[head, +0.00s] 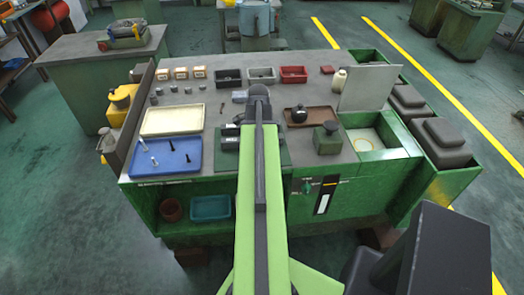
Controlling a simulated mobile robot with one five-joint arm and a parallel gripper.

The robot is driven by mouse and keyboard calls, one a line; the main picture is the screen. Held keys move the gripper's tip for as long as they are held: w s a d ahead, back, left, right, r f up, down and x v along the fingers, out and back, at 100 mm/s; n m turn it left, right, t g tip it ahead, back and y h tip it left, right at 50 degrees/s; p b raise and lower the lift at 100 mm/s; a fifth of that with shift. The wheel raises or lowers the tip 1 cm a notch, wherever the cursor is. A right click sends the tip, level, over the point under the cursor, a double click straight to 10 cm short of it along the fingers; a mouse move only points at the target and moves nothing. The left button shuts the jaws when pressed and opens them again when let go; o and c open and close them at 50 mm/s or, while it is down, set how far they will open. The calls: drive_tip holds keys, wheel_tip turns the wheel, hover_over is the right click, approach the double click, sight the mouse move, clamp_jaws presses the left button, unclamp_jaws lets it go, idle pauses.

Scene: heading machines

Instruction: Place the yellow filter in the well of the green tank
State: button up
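The green tank (396,155) is at the right end of the workbench. Its open well (383,132) has a pale floor. A thin yellow ring (364,143) shows on that floor; I cannot tell whether it is the yellow filter or a marking. No other clear yellow filter shows on the bench top. My arm reaches forward over the middle of the bench. Its dark end, my gripper (258,93), is left of the tank and apart from it. The fingers are hidden or too small to tell, and so is anything held.
A grey panel (370,88) stands behind the well. A green block (327,138) and a brown tray (308,117) with a black knobbed piece are left of it. Cream (172,119) and blue (166,157) trays lie at left. Small bins line the back. Yellow cans (121,104) stand beyond the left edge.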

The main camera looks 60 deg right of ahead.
drive_tip(key=shift+f, duration=0.55)
drive_tip(key=o, duration=1.5)
drive_tip(key=shift+c, duration=0.2)
wheel_tip(320, 180, up, 12)
drive_tip(key=p, duration=1.2)
drive_tip(key=shift+r+p, duration=0.25)
drive_tip(key=shift+p, duration=0.05)
drive_tip(key=shift+f, duration=0.1)
